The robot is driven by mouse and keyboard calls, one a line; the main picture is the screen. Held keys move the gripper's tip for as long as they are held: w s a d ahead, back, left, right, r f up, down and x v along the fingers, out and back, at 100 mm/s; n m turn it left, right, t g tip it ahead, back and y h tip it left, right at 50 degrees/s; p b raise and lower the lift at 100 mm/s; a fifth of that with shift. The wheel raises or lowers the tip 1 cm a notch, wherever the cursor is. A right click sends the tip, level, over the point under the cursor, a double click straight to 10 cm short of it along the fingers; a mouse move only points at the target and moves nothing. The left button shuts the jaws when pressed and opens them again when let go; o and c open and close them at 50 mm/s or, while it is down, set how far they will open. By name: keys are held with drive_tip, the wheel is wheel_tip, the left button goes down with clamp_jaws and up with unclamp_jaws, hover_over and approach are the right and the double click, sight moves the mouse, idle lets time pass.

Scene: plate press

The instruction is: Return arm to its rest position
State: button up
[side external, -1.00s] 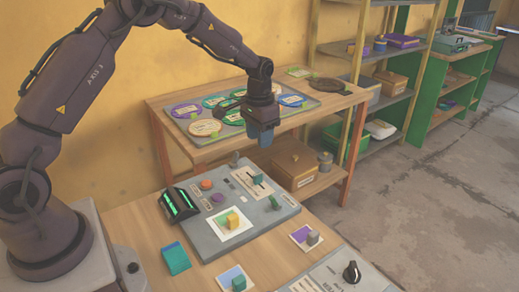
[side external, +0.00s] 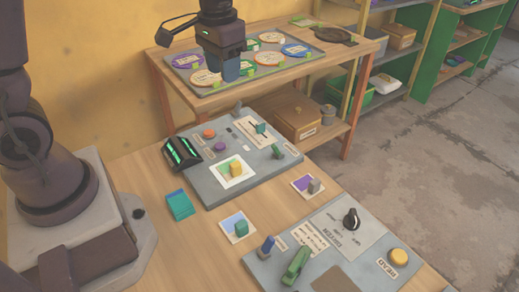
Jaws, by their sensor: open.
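My gripper (side external: 230,76) hangs pointing down from my dark arm at the upper middle of the side external view. In the picture it overlaps the front of the grey tray (side external: 186,79) on the back table. Its jaws are open and nothing shows between them; its height above the tray is hard to tell. The tray holds several round labelled plates, among them a purple one (side external: 187,60) and a blue one (side external: 295,50). My gripper hides part of the tray and some plates.
A teal block (side external: 179,204), small picture cards and a second panel (side external: 340,222) with a black knob are nearby. A dark round plate (side external: 334,34) lies right of the tray.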

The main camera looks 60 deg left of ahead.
drive_tip(key=s+d+r+t, duration=0.2)
drive_tip(key=s+r, duration=0.3)
drive_tip(key=s, duration=0.2)
drive_tip(key=s+d+r+m+t, duration=0.1)
drive_tip(key=s+d+r+t, duration=0.1)
drive_tip(key=s, duration=0.6)
wheel_tip(320, 180, up, 3)
drive_tip(key=shift+d+f+t, duration=0.1)
drive_tip(key=shift+d+t, duration=0.3)
drive_tip(key=shift+t, duration=0.2)
drive_tip(key=shift+s, duration=0.1)
drive_tip(key=shift+c, duration=0.4)
idle(3.2)
